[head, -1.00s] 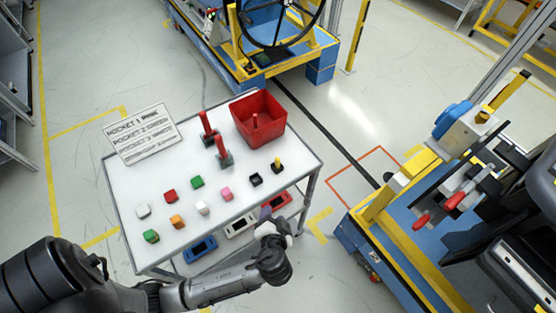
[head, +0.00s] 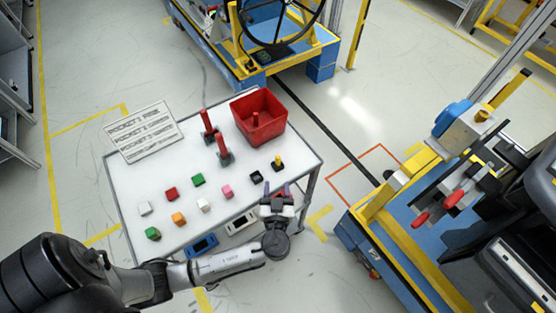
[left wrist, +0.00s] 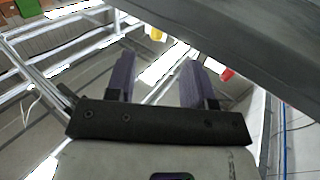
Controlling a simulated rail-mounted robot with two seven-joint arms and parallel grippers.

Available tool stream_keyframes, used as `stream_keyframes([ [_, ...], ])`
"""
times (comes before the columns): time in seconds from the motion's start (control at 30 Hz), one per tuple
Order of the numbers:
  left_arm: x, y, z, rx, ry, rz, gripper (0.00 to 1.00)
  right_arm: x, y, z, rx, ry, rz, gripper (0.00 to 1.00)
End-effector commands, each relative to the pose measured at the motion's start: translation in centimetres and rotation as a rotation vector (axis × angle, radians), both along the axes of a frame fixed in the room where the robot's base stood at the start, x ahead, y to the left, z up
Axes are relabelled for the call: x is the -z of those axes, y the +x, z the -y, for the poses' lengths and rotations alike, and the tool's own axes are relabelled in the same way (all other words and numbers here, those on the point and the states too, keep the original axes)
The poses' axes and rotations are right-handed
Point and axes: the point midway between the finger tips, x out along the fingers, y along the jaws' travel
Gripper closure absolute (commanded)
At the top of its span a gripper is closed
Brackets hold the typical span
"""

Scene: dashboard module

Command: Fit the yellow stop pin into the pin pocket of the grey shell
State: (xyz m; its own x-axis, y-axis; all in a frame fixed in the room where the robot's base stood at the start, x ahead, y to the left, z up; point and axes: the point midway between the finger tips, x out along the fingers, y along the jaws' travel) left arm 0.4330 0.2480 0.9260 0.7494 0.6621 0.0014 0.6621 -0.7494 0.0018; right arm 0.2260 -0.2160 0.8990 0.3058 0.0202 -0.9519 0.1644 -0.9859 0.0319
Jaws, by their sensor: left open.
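The yellow stop pin (head: 277,161) stands upright on a dark base near the right edge of the white table. My left gripper (head: 277,188) is open and empty at the table's near right edge, just short of the pin, with its two fingers pointing toward it. In the left wrist view the purple fingers (left wrist: 158,72) are spread apart, and a small yellow piece shows beyond them. A grey housing (head: 473,130) with a blue knob and a yellow top sits on the station at the right; it may be the grey shell. Its pocket cannot be made out. My right gripper is not in view.
The white table (head: 130,205) bears several coloured blocks, a black block (head: 256,177), two red-handled tools (head: 224,150) and a red bin (head: 258,118). Red-handled clamps (head: 453,199) stick out at the right station.

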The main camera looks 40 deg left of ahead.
Motion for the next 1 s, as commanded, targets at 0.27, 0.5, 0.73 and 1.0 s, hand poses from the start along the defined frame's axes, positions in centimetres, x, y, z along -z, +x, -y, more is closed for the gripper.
stream_keyframes([
  [0.27, 0.0, 2.1, -1.9, 0.000, 0.001, -0.001, 0.52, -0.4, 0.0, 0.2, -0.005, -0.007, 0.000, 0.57],
  [0.5, -0.3, 3.4, -2.9, -0.001, 0.003, 0.000, 0.52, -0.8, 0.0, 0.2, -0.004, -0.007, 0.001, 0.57],
  [0.73, -0.3, 5.7, -4.7, 0.000, 0.003, -0.001, 0.52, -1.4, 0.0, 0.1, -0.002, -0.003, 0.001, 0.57],
  [1.0, -0.2, 6.4, -5.3, 0.000, 0.001, -0.002, 0.52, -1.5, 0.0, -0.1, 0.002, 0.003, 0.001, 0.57],
])
